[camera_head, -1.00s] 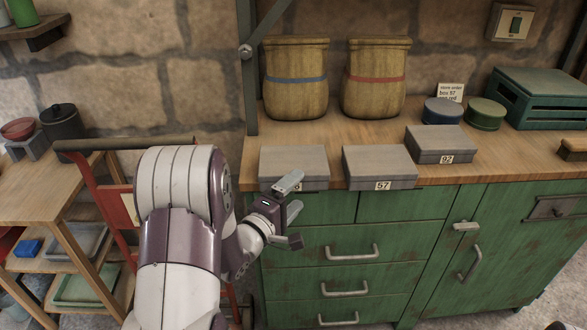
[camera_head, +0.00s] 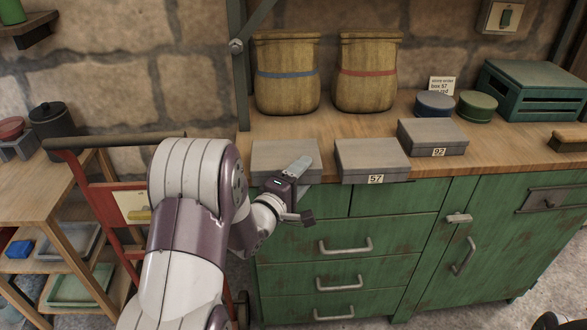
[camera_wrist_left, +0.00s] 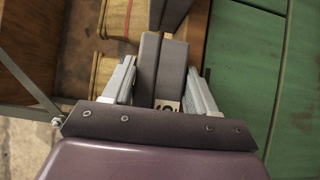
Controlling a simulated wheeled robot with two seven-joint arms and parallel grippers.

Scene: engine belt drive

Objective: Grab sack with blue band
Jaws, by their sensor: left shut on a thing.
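The sack with a blue band (camera_head: 287,95) stands upright at the back left of the counter, against the stone wall. Its twin, the sack with a red band (camera_head: 366,95), stands just right of it. My left gripper (camera_head: 298,190) is at the counter's front edge, in front of and below the blue-banded sack and apart from it. It is shut on the leftmost grey box (camera_head: 275,152); in the left wrist view this box (camera_wrist_left: 165,70) sits between the two fingers. Both sacks lie beyond the fingers there, partly hidden.
Two more grey boxes, 57 (camera_head: 372,156) and 92 (camera_head: 433,135), sit on the wooden counter. Round tins (camera_head: 477,105), a small sign (camera_head: 441,86) and a green crate (camera_head: 530,92) stand at the right. A red hand truck (camera_head: 100,190) is at the left. A metal post (camera_head: 238,80) rises left of the sacks.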

